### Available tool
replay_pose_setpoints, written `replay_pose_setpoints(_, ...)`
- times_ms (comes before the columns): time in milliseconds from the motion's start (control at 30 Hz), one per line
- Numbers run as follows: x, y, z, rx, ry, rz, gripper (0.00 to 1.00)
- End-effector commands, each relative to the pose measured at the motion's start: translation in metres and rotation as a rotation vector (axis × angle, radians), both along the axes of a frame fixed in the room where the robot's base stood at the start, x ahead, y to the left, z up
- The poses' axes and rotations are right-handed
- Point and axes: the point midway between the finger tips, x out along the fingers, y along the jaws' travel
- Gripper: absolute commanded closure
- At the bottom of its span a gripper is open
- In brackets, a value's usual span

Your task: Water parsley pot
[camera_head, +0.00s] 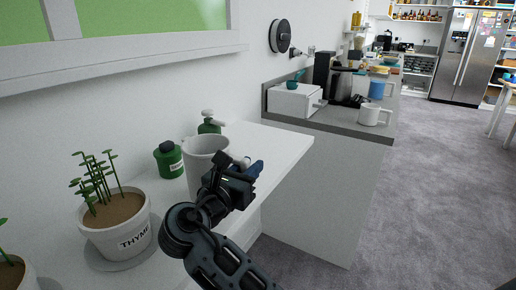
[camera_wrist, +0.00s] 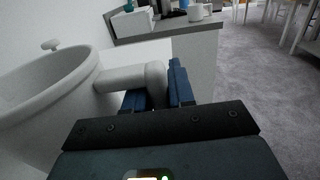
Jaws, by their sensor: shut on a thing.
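A light grey pitcher-like can (camera_head: 206,152) stands upright at or just above the white shelf. Its wide open mouth and side handle (camera_wrist: 130,77) show in the wrist view. My gripper (camera_head: 247,170) is shut on that handle, with its blue fingers (camera_wrist: 158,90) on either side. I cannot tell whether the can touches the shelf. A white pot labelled THYME (camera_head: 122,235) with a green plant stands on a saucer to the left. Another pot (camera_head: 14,277) is cut off at the lower left, its label not visible. No pot marked parsley is readable.
A green bottle (camera_head: 168,162) and a green pump bottle (camera_head: 209,125) stand behind the can by the wall. The shelf's right end (camera_head: 285,145) is bare. A counter (camera_head: 340,122) with a white mug (camera_head: 375,115) is beyond, with open floor at right.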

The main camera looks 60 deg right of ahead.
Motion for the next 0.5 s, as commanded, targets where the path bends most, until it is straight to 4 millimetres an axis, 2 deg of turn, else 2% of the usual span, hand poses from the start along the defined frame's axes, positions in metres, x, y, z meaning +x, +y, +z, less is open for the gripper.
replay_pose_setpoints(200, -0.0003, -0.0001, -0.0102, -0.001, -0.002, 0.002, 1.00)
replay_pose_setpoints(500, -0.0003, -0.0001, -0.0113, -0.001, -0.002, 0.003, 1.00)
